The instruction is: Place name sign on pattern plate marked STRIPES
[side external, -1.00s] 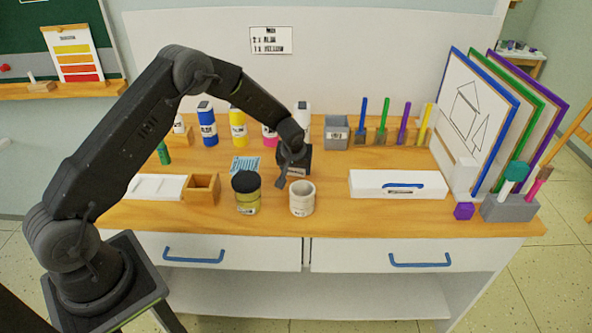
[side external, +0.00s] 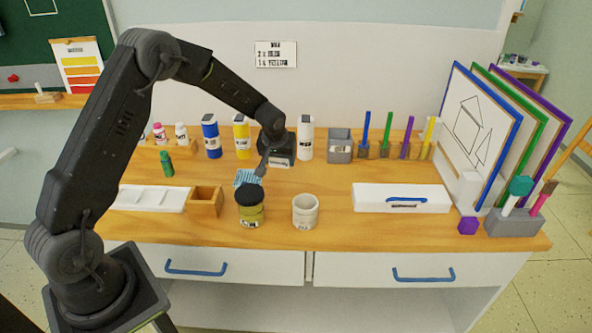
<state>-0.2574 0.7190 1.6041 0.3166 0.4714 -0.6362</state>
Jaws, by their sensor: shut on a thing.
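My gripper (side external: 272,160) is above the back middle of the wooden table, behind the striped plate. It appears shut on the name sign (side external: 281,163), a small white piece with dark lettering too small to read. My gripper's dark body covers part of the sign. The pattern plate with blue and white stripes (side external: 247,178) lies on the table just in front and to the left of my gripper. Its far right part is close to or behind the finger. I cannot read a STRIPES mark on it.
A dark-topped jar (side external: 250,208) and a white cup (side external: 305,212) stand in front of the plate. A wooden box (side external: 205,202) is to the left. Blue (side external: 211,138), yellow (side external: 241,137) and white (side external: 305,139) bottles stand behind.

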